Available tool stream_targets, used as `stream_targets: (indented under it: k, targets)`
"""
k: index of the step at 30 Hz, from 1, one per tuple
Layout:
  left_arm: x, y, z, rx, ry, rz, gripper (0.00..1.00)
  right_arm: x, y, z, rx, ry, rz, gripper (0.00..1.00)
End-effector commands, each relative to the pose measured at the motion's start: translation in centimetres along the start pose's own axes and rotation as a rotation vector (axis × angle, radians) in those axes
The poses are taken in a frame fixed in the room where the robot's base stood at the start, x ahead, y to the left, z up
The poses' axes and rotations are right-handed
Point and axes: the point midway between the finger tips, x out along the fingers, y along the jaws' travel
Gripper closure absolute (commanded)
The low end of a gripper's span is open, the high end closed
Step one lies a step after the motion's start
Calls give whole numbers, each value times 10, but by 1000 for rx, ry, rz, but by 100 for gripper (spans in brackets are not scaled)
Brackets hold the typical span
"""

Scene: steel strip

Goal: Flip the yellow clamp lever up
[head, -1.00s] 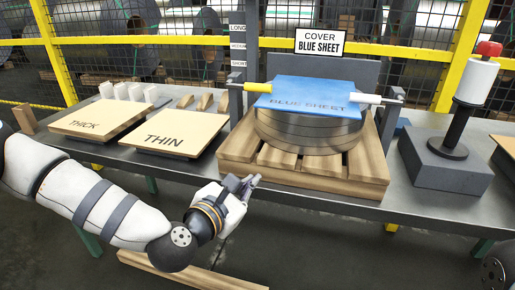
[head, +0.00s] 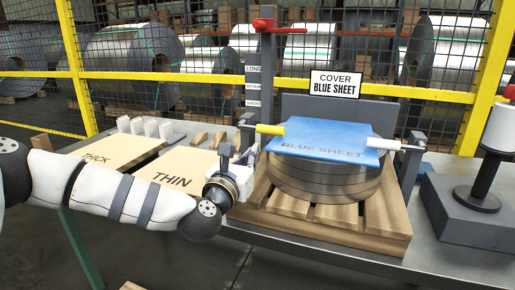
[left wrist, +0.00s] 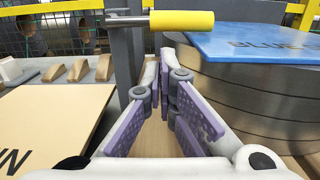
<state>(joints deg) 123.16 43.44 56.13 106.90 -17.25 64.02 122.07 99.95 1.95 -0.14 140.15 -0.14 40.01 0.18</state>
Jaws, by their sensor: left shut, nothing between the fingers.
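The yellow clamp lever (head: 270,129) lies level, its handle reaching over the left edge of the blue sheet (head: 325,138). The sheet lies on a round stack of metal strip (head: 322,182). My left gripper (head: 240,152) is just left of the stack, below and left of the lever, pointing up and away. In the left wrist view the lever (left wrist: 182,20) crosses above the fingertips (left wrist: 165,65), apart from them in the picture. The left fingers are shut with nothing between them. My right gripper is not in view.
The stack stands on a wooden pallet (head: 380,235). A grey post with a red handle (head: 264,24) rises behind the lever. A similar white lever (head: 384,145) is on the right. THICK and THIN boards (head: 172,180) lie left; a grey block with a spindle (head: 470,215) stands right.

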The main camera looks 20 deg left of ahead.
Motion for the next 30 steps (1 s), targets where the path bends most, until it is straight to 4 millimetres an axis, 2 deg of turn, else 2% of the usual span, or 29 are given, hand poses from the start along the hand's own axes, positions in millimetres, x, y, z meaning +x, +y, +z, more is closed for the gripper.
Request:
stream_targets:
  k: [3, 9, 20, 23, 25, 30]
  targets:
    - [21, 0, -1, 1, 0, 0, 100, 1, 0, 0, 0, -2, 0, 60]
    - [42, 0, -1, 0, 1, 0, 100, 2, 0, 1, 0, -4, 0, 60]
    - [44, 0, -1, -4, 2, 0, 100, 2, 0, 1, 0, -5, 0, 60]
    - [45, -3, -2, -87, 6, 4, 100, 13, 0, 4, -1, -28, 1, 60]
    - [45, -6, 4, -141, 7, 7, 100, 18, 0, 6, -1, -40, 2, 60]
    - [45, -8, 17, -136, 1, 6, 100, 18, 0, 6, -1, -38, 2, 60]
